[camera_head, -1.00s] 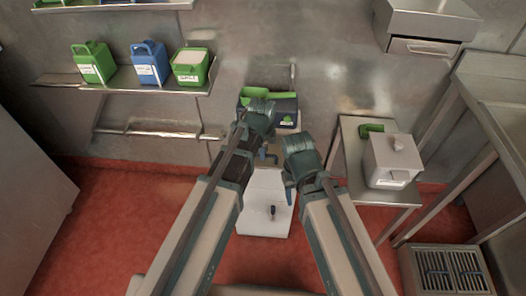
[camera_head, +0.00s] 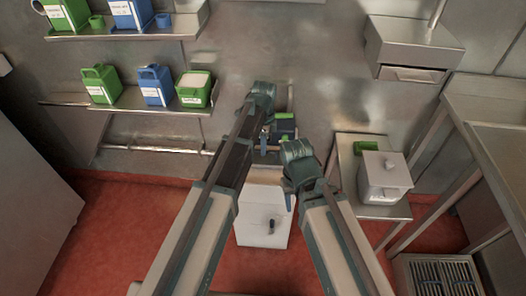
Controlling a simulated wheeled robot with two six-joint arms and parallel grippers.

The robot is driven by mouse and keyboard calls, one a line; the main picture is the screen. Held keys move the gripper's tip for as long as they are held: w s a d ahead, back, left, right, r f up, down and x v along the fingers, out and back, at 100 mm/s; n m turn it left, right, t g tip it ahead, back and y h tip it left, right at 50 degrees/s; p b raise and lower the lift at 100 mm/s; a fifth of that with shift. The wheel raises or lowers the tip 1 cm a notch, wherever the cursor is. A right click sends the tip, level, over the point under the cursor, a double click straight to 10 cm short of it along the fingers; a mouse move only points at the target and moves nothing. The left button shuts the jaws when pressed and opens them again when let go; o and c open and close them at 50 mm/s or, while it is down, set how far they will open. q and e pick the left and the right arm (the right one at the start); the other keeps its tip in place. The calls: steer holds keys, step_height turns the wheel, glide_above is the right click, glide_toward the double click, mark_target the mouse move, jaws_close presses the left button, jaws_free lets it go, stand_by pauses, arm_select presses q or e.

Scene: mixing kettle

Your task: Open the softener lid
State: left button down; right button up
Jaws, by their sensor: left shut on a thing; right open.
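The softener unit is a small dark blue and green box (camera_head: 286,128) against the back wall, above a white cabinet (camera_head: 263,215). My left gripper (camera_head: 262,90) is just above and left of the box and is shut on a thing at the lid. The hand hides the held part, and I cannot see how far the lid is raised. My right gripper (camera_head: 296,155) is open and empty, in front and slightly right of the box.
A steel side table (camera_head: 385,211) at right carries a lidded white box (camera_head: 384,178) and a small green item (camera_head: 366,147).

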arm_select(q)
steer(key=shift+w+r+p, duration=0.15)
steer(key=shift+w+r, duration=0.05)
steer(key=shift+w, duration=0.4)
steer(key=shift+w+r+p, duration=0.15)
steer(key=shift+w+r, duration=0.05)
steer(key=shift+w, duration=0.35)
steer(key=c, duration=0.9)
jaws_free()
steer(key=shift+w+f, duration=0.1)
steer(key=shift+o, duration=0.2)
step_height(320, 180, up, 14)
steer(key=p, duration=1.4)
steer(key=shift+w, duration=0.35)
steer(key=shift+f, duration=0.1)
